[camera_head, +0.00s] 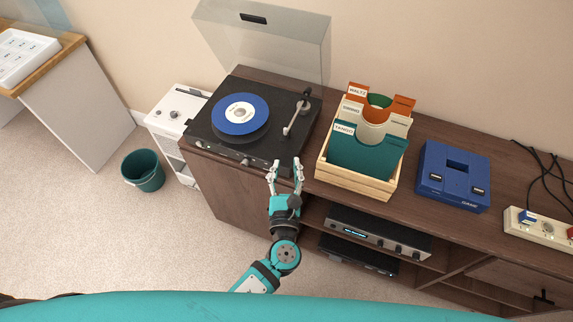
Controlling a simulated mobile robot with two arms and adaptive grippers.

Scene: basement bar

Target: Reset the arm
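My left gripper (285,168) is at the front edge of the record player (268,148). Its two fingers are apart and point away from me, with nothing seen between them. My teal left arm (268,268) reaches up to it from the bottom of the picture. Whether the fingertips touch the record player I cannot tell. My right gripper is not in view.
A wooden crate of record dividers (358,184), a blue box (453,176) and a power strip (540,228) stand rightward on the cabinet. A green bin (143,171) stands on the floor.

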